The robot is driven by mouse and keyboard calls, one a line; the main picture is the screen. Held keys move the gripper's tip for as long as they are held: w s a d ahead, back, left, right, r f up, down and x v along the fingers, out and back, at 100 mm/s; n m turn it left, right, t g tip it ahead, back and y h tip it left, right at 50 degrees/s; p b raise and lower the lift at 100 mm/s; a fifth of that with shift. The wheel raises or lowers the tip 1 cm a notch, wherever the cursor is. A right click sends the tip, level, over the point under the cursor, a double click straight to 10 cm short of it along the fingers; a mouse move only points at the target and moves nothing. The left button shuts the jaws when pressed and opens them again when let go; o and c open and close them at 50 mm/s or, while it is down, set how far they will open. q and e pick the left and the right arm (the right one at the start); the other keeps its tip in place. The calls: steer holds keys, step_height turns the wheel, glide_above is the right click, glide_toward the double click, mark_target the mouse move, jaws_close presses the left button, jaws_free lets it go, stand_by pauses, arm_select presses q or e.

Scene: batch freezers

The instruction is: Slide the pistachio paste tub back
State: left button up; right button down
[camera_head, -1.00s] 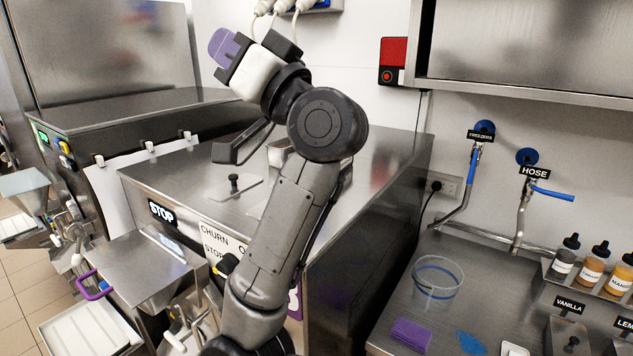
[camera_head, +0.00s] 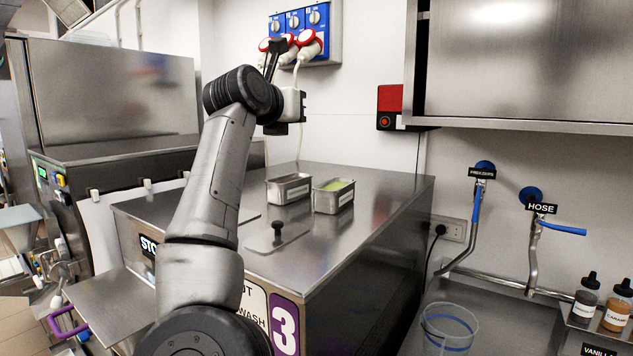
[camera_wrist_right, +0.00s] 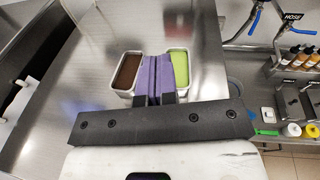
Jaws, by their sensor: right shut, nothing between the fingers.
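The pistachio paste tub, a steel tub with green contents (camera_head: 333,196), stands on the steel freezer top (camera_head: 345,250). It also shows in the right wrist view (camera_wrist_right: 178,68). A second steel tub (camera_head: 289,189) stands just left of it, with brown contents in the right wrist view (camera_wrist_right: 127,70). My right gripper (camera_wrist_right: 156,78) is shut and empty; its purple fingers appear between the two tubs in the wrist view. In the head view its wrist (camera_head: 288,104) is above and behind the tubs; the fingertips cannot be made out. My left gripper is not in view.
A flat lid with a black knob (camera_head: 278,236) lies in front of the tubs. Blue sockets with plugs (camera_head: 300,35) are on the wall behind. A clear container (camera_head: 448,328) stands on the right counter. The freezer top right of the tubs is clear.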

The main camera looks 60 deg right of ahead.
steer(key=s+a+f+m+g+y, duration=0.1)
steer(key=a+f+m+g+y, duration=0.1)
steer(key=a+f+y, duration=0.45)
steer(key=b, duration=0.1)
glide_toward(323, 197)
step_height(323, 197, down, 3)
steer(key=shift+w+d+f+y, duration=0.1)
steer(key=shift+w+f+y, duration=0.1)
steer(key=shift+y, duration=0.15)
steer(key=d, duration=0.3)
steer(key=shift+f, duration=0.15)
steer(key=shift+d, duration=0.7)
steer(key=shift+d, duration=0.1)
